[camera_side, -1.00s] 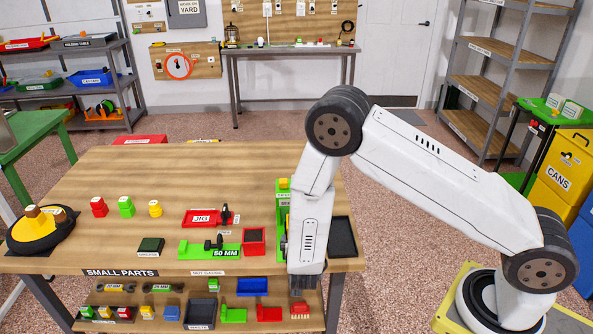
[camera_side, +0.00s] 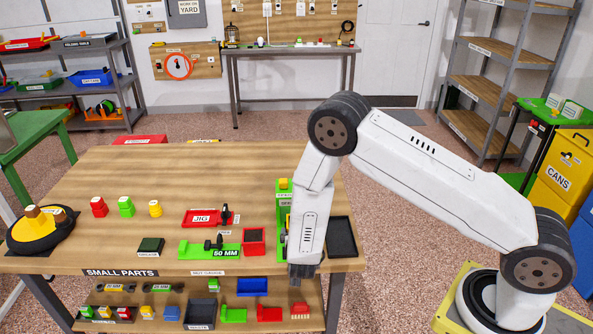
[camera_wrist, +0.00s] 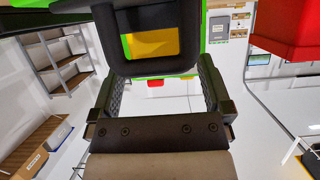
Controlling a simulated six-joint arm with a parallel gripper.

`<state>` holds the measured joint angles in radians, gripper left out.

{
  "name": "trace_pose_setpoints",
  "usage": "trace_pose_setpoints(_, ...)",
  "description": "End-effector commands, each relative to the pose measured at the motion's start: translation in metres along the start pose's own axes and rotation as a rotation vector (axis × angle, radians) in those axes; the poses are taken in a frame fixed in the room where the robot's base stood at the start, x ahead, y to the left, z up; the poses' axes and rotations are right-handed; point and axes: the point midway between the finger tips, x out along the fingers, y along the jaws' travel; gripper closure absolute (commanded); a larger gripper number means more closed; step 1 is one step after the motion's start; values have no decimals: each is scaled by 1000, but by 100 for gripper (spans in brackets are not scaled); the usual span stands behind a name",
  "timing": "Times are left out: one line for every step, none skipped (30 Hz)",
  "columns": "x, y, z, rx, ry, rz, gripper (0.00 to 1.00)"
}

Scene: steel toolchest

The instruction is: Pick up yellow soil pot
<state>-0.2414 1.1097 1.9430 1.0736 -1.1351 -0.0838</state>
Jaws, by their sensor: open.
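A small yellow pot-like piece (camera_side: 155,208) stands upright on the wooden table in the side view, at the right end of a row with a red and a green one. My gripper (camera_side: 303,277) hangs at the table's front right edge, far from both.
Near my gripper stand a green holder (camera_side: 284,198), a red box (camera_side: 254,240) and a black tray (camera_side: 342,238). A red jig (camera_side: 205,218) and a green 50 MM fixture (camera_side: 195,250) lie mid-table. The table's back is clear. Parts fill the lower shelf.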

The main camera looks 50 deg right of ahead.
Motion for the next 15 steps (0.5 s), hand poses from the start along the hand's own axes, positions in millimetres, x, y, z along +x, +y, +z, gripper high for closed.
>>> trace_pose_setpoints(7,0,0,1,0,2,0)
trace_pose_setpoints(10,0,-1,2,0,2,0)
trace_pose_setpoints(15,0,-1,1,-1,3,0)
trace_pose_setpoints(19,0,-1,0,-2,3,0)
trace_pose_setpoints(22,0,0,0,-2,2,0)
trace_pose_setpoints(26,0,-1,0,-1,2,0)
trace_pose_setpoints(29,0,-1,0,-1,2,0)
trace_pose_setpoints(31,0,-1,0,-1,2,0)
trace_pose_setpoints(34,0,-1,0,-1,1,0)
trace_pose_setpoints(35,0,-1,0,-1,1,0)
trace_pose_setpoints(36,0,-1,0,-1,0,0)
trace_pose_setpoints(37,0,-1,-1,-1,0,0)
trace_pose_setpoints(37,0,-1,-1,-1,0,0)
trace_pose_setpoints(37,-1,-1,-1,-1,-1,0)
trace_pose_setpoints(37,-1,-1,-1,-1,-1,0)
